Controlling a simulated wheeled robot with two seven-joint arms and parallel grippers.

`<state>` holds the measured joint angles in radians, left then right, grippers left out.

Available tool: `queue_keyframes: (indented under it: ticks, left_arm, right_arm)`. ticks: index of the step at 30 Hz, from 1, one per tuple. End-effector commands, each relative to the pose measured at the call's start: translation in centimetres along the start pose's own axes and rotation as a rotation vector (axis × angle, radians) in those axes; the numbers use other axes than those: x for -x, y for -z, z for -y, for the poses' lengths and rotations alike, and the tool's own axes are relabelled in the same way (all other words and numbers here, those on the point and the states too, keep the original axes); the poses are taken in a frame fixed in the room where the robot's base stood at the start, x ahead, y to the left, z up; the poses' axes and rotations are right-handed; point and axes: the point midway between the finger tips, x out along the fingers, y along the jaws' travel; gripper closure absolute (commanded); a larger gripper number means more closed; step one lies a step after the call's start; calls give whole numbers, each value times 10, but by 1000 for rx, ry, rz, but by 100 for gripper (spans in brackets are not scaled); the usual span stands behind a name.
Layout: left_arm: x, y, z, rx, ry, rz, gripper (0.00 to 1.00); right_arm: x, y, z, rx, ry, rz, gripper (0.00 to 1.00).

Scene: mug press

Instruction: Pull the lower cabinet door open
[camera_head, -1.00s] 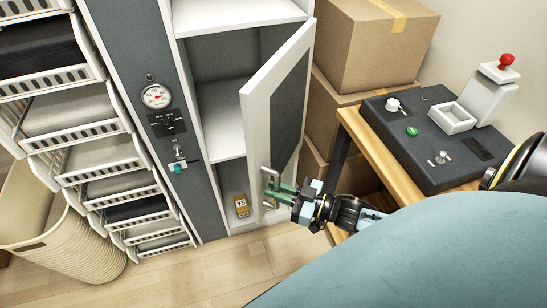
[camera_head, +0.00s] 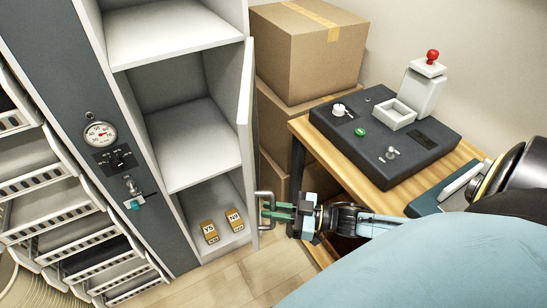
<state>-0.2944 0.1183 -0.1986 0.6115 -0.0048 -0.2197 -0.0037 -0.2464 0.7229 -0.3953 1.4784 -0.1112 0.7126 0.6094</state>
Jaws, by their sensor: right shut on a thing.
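The lower cabinet door (camera_head: 246,110) stands swung wide open and shows nearly edge-on at the right side of the white cabinet. My right gripper (camera_head: 268,207) is shut on the door's metal handle (camera_head: 259,196) near the door's lower end. Inside the open compartment, two tan labelled blocks stand on the bottom: one marked Y5 (camera_head: 209,231) and one marked N9 (camera_head: 234,219). A middle shelf (camera_head: 195,145) above them is empty. My left gripper is not in view.
Cardboard boxes (camera_head: 300,60) are stacked right behind the door. A wooden table (camera_head: 340,160) with a dark control panel (camera_head: 385,140) stands to the right, close to my right arm. The floor (camera_head: 225,280) before the cabinet is clear.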

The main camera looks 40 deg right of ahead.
Motion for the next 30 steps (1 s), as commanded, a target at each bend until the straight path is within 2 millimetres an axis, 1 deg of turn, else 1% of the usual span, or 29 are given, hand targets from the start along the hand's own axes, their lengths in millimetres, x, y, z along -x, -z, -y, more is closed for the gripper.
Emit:
queue_keyframes:
  ticks: [1, 2, 5, 6, 14, 17, 20, 27, 30]
  left_arm:
    - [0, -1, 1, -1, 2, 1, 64]
    - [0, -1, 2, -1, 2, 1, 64]
    - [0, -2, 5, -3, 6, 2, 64]
    - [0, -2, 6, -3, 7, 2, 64]
    - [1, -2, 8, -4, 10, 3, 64]
    - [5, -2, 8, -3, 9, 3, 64]
    - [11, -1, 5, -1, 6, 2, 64]
    - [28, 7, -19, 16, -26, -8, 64]
    - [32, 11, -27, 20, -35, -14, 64]
  right_arm:
    - [-1, 3, -5, 3, -8, -3, 100]
    - [-1, 3, -5, 3, -8, -3, 83]
    - [-1, 2, -4, 3, -7, -3, 70]
    - [0, 2, -4, 3, -6, -3, 68]
    - [0, 2, -2, 1, -3, -1, 68]
    - [0, 11, -1, 2, -1, -2, 68]
    - [0, 28, -1, 3, -1, -1, 68]
    - [0, 75, -2, 3, -1, -2, 68]
    - [0, 89, -2, 1, -2, -1, 68]
